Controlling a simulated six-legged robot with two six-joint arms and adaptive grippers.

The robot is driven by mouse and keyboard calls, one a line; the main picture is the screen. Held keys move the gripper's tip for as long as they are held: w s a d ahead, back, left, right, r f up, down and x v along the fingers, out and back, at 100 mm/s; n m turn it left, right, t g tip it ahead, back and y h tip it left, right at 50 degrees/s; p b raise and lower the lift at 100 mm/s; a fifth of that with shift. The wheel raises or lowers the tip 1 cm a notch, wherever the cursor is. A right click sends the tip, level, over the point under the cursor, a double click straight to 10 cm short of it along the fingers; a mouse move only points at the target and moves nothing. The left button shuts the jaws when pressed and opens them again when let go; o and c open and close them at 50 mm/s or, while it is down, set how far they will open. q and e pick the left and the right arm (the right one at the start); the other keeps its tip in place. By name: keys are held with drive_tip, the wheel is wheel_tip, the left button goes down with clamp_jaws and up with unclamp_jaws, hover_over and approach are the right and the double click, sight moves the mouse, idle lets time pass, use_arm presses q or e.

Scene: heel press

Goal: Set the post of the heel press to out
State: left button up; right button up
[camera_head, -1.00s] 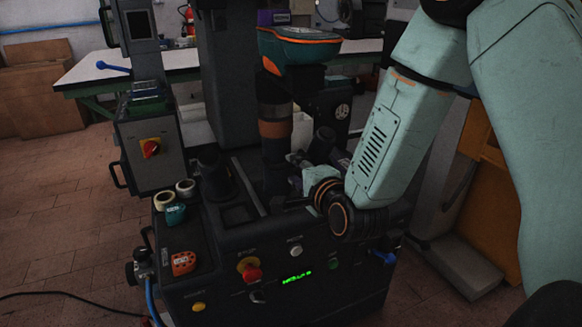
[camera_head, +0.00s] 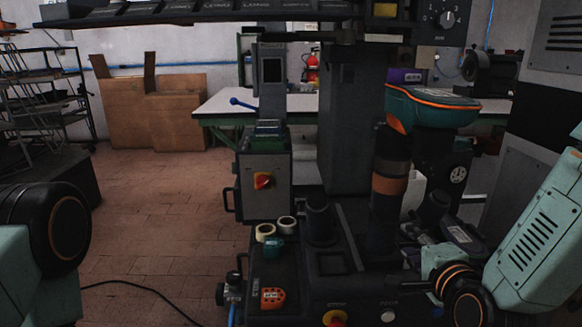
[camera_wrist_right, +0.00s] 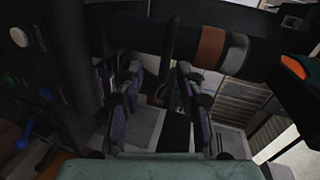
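The heel press is the dark machine with a black front panel (camera_head: 290,300). Its post (camera_head: 390,185) looks to be the upright dark column with brown and grey bands, topped by a teal and orange piece (camera_head: 435,105). In the right wrist view the banded post (camera_wrist_right: 210,47) crosses the top. My right gripper (camera_head: 420,235) is low, just right of the post, partly hidden by the arm. In the wrist view its fingers (camera_wrist_right: 158,85) stand apart, with a thin dark bar (camera_wrist_right: 170,60) showing between them; contact cannot be told. My left arm shows at the left edge; its gripper is out of view.
A control box with a red and yellow switch (camera_head: 263,181) stands left of the post. Tape rolls (camera_head: 265,231) and an orange pendant (camera_head: 271,298) lie on the press's left ledge. A white-topped bench (camera_head: 215,103) stands behind.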

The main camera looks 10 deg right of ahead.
drive_tip(key=s+a+f+n+g+y, duration=0.15)
drive_tip(key=s+f+n+g, duration=0.25)
drive_tip(key=s+f+n, duration=0.45)
drive_tip(key=s+a+f+n+g, duration=0.2)
drive_tip(key=s+f+n+g, duration=0.3)
drive_tip(key=f, duration=0.6)
drive_tip(key=s+f+n+g, duration=0.1)
drive_tip(key=s+f+g, duration=0.2)
drive_tip(key=s, duration=0.7)
drive_tip(key=s+a+f+n+g, duration=0.1)
drive_tip(key=s+f+n+g, duration=0.1)
drive_tip(key=s+f, duration=0.5)
drive_tip(key=s+g, duration=0.1)
drive_tip(key=s, duration=0.2)
drive_tip(key=shift+s+a+h, duration=0.3)
drive_tip(key=shift+h, duration=0.05)
